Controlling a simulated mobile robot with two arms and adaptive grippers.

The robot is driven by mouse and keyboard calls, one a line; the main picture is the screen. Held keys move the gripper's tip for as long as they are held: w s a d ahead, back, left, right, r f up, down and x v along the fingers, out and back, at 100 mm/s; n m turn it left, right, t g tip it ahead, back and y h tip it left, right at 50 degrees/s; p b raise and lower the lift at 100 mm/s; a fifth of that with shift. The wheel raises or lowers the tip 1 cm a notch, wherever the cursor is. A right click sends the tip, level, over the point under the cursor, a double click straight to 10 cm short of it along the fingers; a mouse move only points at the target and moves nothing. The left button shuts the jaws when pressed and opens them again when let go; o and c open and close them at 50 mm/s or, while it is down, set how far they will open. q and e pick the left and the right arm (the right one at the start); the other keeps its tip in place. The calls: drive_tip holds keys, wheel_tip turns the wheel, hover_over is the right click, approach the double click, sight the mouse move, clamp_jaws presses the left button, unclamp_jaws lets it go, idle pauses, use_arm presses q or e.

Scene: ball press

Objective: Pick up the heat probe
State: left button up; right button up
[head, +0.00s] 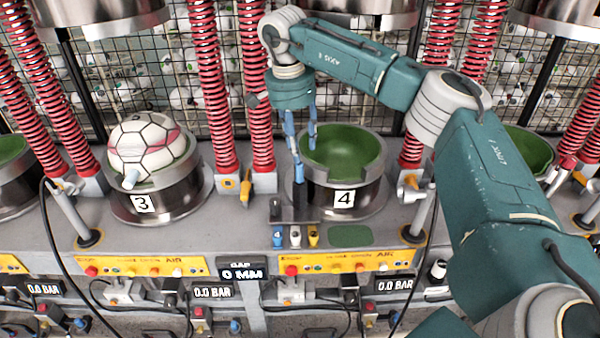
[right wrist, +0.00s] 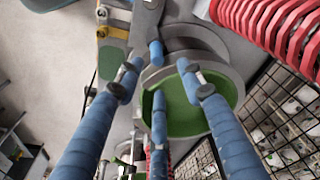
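My right gripper (head: 303,148) hangs from its teal arm over the left edge of station 4's cup (head: 343,153). Its blue fingers point down and stand apart, with nothing held between them; in the right wrist view the gripper (right wrist: 158,72) is also open. No heat probe can be told for certain. A short blue cylinder (right wrist: 156,53) shows just beyond the fingertips in the right wrist view. In the head view, a dark upright piece (head: 300,203) stands below the fingers, beside the cup. My left gripper is out of view.
A white, red and black ball (head: 145,148) sits in station 3's cup (head: 170,208). A yellow-handled tool (head: 246,187) stands between the stations. Red springs (head: 211,90) and black wire mesh (head: 345,85) rise behind. Blue, white and yellow pieces (head: 295,237) line the front.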

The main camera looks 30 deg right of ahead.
sight(299, 164)
drive_tip(key=shift+s+f+p, duration=0.1)
drive_tip(key=shift+f+p, duration=0.25)
drive_tip(key=shift+f, duration=0.05)
wheel_tip(299, 164, down, 4)
drive_tip(key=shift+r+p, duration=0.25)
drive_tip(key=shift+p, duration=0.65)
drive_tip(key=shift+d+f, duration=0.1)
drive_tip(key=shift+f, duration=0.35)
clamp_jaws()
